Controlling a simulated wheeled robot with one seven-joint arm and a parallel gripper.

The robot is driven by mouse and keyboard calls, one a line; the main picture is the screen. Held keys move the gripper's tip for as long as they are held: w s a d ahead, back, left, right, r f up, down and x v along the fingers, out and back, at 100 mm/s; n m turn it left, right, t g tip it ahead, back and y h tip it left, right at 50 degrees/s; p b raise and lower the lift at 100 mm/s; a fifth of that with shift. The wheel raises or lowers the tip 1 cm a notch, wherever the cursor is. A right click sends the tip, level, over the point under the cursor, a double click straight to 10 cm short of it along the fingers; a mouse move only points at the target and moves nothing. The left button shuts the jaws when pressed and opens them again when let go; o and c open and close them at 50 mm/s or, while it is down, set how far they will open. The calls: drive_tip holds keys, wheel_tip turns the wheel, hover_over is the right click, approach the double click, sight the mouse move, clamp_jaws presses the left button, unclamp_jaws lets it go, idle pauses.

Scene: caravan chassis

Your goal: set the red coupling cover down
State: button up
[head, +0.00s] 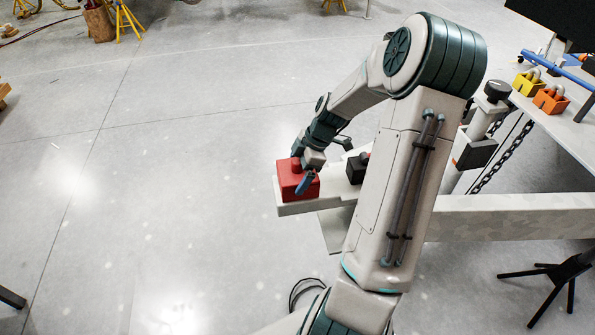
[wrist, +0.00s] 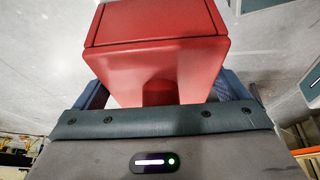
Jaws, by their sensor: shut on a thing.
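The red coupling cover (head: 291,183) is a boxy red block at the left end of the pale drawbar beam (head: 330,201). My gripper (head: 305,174) is shut on it, with a blue finger along its near side. In the wrist view the cover (wrist: 158,60) fills the upper middle, between the blue fingers of my gripper (wrist: 163,92). From these views I cannot tell whether the cover touches the beam or hangs just above it. Its underside is hidden.
A black block (head: 357,168) stands on the beam just right of the cover, partly behind my arm. Yellow (head: 528,84) and orange (head: 551,99) items lie on the grey surface at upper right. A black stand (head: 556,276) is at lower right. The left floor is mostly clear.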

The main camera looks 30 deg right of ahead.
drive_tip(key=o, duration=0.6)
drive_tip(key=shift+o, duration=0.2)
drive_tip(key=p+v, duration=0.2)
drive_tip(key=v, duration=1)
drive_tip(key=s+a+r+m+h, duration=0.2)
drive_tip(key=s+a+r+m, duration=0.1)
drive_tip(key=s+a+m, duration=0.4)
drive_tip(key=s+a+r+m+h, duration=0.2)
drive_tip(key=s+a+m, duration=0.5)
drive_tip(key=s+a, duration=0.3)
drive_tip(key=shift+a+r+m+t, duration=0.3)
drive_tip(key=shift+a+r+m, duration=0.1)
drive_tip(key=shift+a, duration=0.4)
drive_tip(key=shift+s+r, duration=0.15)
